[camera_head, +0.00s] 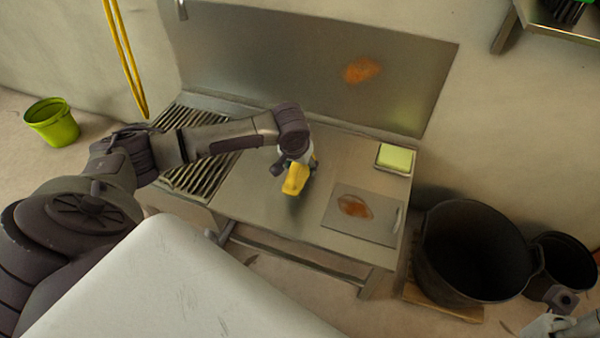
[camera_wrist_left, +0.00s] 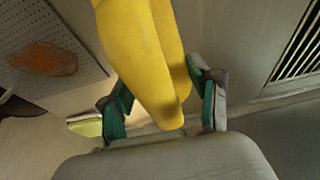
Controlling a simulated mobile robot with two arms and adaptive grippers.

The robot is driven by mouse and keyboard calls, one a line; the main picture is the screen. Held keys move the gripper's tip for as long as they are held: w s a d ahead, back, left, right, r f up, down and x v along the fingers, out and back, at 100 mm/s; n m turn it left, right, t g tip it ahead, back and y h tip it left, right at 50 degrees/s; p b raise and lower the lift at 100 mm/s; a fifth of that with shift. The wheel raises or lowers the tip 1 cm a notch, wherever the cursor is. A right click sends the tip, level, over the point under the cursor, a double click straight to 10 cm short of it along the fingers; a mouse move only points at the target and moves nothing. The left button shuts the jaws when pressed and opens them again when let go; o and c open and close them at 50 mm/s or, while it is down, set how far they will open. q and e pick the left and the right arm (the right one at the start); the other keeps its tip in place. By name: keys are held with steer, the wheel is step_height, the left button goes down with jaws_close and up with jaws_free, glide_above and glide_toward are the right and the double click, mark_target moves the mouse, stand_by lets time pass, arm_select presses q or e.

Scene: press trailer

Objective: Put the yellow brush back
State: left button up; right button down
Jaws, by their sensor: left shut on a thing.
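The yellow brush (camera_head: 296,180) is held by my left gripper (camera_head: 297,163) over the middle of the steel counter (camera_head: 262,200). In the left wrist view the brush's smooth yellow part (camera_wrist_left: 145,55) sits between the two green-padded fingers of the left gripper (camera_wrist_left: 163,100). The bristles cannot be made out, and I cannot tell whether the brush touches the counter. Part of my right arm (camera_head: 548,326) shows at the bottom right corner; its fingers cannot be made out.
A slatted drain (camera_head: 200,180) lies left on the counter. A perforated plate with an orange-brown stain (camera_head: 375,225) and a green sponge in a tray (camera_head: 394,158) are at right. A stained steel splashback (camera_head: 300,60) stands behind. A black tub (camera_head: 470,250) stands right, a green bucket (camera_head: 52,122) far left.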

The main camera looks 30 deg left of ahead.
arm_select(q)
step_height(320, 180, down, 4)
steer(key=shift+r+b, duration=0.25)
steer(key=shift+b, duration=0.55)
steer(key=shift+r, duration=0.1)
steer(key=o, duration=1)
